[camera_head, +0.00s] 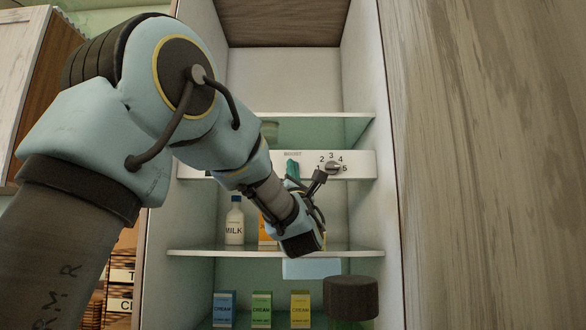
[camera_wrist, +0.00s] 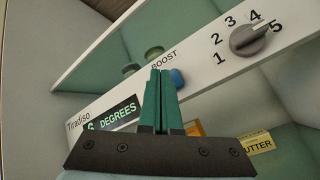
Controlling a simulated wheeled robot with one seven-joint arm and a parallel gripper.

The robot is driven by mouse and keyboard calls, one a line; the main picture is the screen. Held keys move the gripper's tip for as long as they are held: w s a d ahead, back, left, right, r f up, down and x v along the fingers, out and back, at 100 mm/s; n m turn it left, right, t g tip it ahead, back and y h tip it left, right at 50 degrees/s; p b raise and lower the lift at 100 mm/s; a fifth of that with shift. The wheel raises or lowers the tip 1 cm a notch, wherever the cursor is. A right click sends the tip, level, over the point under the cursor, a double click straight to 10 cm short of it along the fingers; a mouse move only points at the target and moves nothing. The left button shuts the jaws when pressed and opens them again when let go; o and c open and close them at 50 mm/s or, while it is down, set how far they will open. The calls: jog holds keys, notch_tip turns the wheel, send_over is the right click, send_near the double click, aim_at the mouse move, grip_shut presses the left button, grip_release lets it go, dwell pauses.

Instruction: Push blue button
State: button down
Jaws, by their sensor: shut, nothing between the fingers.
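The blue button (camera_wrist: 177,78) sits on a white control panel (camera_wrist: 205,62), just below the word BOOST in the wrist view. My gripper (camera_wrist: 160,72) is shut and empty, its two teal fingers pressed together. In the wrist view the fingertips appear just left of the button and overlap its left edge. I cannot tell whether they touch the panel. In the head view my gripper (camera_head: 292,166) is in front of the panel (camera_head: 356,162), below the BOOST label, and the button is hidden there.
A grey dial (camera_wrist: 250,40) marked 1 to 5 is on the panel, right of the button. A DEGREES display (camera_wrist: 112,114) is to its left. Glass shelves (camera_head: 350,250) run above and below. A milk bottle (camera_head: 235,222) stands below the panel, and cream boxes (camera_head: 262,309) stand lower.

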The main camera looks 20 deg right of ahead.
jog(key=shift+w+d+f+b, duration=0.1)
jog(key=shift+w+b, duration=0.2)
jog(key=shift+b, duration=0.35)
jog(key=shift+w+d+b, duration=0.2)
jog(key=shift+w+b, duration=0.1)
dwell(0.9)
jog(key=shift+s+a+b, duration=0.1)
jog(key=shift+b, duration=0.2)
jog(key=shift+s+a+b, duration=0.25)
jog(key=shift+s+b, duration=0.25)
jog(key=shift+b, duration=0.3)
jog(key=shift+s, duration=0.1)
